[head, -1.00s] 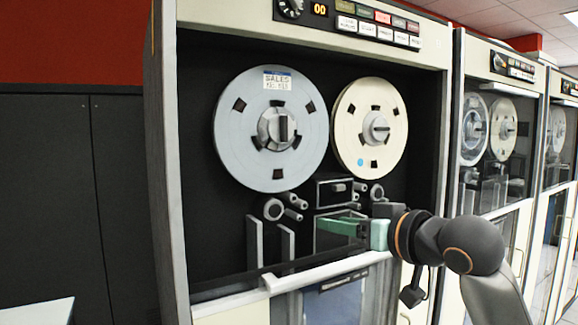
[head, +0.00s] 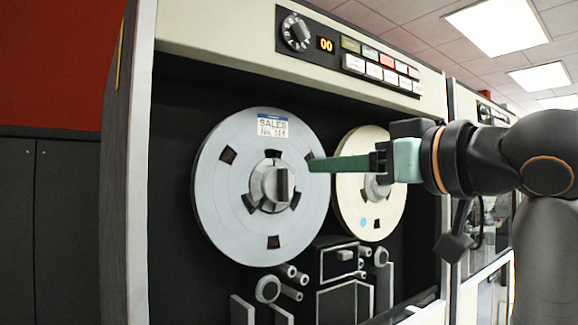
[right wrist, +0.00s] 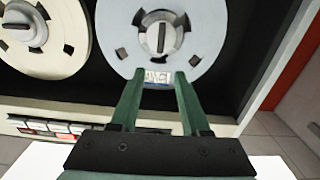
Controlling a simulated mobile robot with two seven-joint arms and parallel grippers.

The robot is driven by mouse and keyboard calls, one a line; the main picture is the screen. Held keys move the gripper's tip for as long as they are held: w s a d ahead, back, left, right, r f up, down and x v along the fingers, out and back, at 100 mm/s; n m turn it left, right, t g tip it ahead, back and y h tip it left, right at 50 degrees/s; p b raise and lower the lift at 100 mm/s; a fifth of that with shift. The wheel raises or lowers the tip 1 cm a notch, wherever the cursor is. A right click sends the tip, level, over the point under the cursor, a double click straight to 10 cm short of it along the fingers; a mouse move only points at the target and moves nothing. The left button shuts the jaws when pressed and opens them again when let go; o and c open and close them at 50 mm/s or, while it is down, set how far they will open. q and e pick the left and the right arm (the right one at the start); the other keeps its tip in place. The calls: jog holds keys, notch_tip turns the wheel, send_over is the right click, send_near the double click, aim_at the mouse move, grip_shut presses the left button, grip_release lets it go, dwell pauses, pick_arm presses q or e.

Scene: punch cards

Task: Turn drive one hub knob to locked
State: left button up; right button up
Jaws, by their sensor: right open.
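The near tape drive has a blue-grey reel (head: 225,200) at left with a "SALES" label (head: 272,125). Its hub knob (head: 281,184) has a dark grip bar standing upright; it also shows in the right wrist view (right wrist: 160,38), where the picture is upside down. A cream reel (head: 350,205) sits at right, its hub (head: 376,188) partly hidden by my gripper. My right gripper (head: 312,165) points left, its green fingers in front of the reels, right of the blue-grey reel's hub. In the right wrist view the fingers (right wrist: 159,74) are apart and empty, short of the knob.
A control panel (head: 350,50) with a dial, "00" display and buttons runs above the reels. Tape guides and a head block (head: 338,262) sit below. The cabinet's side posts frame the recess. More drives stand at right.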

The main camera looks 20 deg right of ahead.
aim_at(286, 169)
jog(key=p+x, duration=0.2)
jog(key=x, duration=0.8)
grip_shut()
dwell(0.4)
